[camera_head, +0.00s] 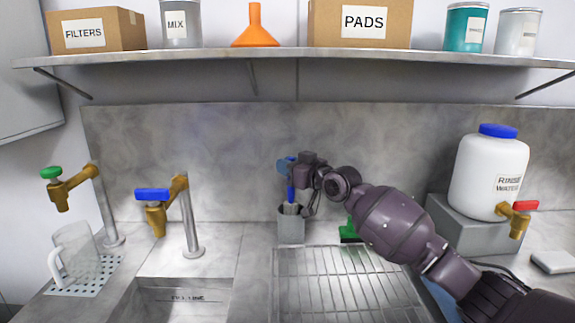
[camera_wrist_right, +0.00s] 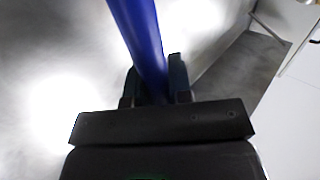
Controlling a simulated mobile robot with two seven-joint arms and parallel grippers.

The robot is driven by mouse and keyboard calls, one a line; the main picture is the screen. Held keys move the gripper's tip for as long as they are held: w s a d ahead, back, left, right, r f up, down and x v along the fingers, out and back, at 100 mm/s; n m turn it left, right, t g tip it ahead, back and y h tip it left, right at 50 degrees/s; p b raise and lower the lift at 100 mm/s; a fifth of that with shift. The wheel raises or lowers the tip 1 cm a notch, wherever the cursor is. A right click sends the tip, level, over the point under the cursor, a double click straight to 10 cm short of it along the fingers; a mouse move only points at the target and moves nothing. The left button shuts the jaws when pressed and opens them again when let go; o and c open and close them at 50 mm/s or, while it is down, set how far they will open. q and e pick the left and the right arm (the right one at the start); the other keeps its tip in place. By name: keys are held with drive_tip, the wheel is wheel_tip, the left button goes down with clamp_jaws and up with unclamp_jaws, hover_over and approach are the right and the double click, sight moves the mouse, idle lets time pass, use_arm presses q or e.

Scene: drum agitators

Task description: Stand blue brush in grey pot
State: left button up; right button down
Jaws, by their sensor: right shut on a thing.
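The blue brush (camera_head: 291,194) is upright, with its blue handle running down from my right gripper (camera_head: 287,165). Its lower end is at the mouth of the grey pot (camera_head: 291,230), and the pot's front wall seems to hide the tip. I cannot tell how deep it reaches. The pot stands on the counter behind the wire drain rack. In the right wrist view, the blue handle (camera_wrist_right: 139,38) passes between the two dark fingers of the gripper (camera_wrist_right: 155,80), which is shut on it. My left gripper is not in view.
A green object (camera_head: 349,231) sits right of the pot, partly behind my right arm. The drain rack (camera_head: 340,285) is empty where visible. Two taps (camera_head: 155,205) (camera_head: 70,188) and a glass jug (camera_head: 76,255) are at left. A white rinse water container (camera_head: 488,175) stands at right.

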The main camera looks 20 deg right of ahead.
drive_tip(key=c, duration=1)
unclamp_jaws()
drive_tip(key=shift+o, duration=0.2)
drive_tip(key=shift+s, duration=0.1)
drive_tip(key=p+v, duration=0.1)
drive_tip(key=v, duration=0.9)
drive_tip(key=shift+s+d+p, duration=0.15)
drive_tip(key=shift+s+p, duration=0.15)
drive_tip(key=shift+p, duration=0.05)
drive_tip(key=shift+r, duration=0.1)
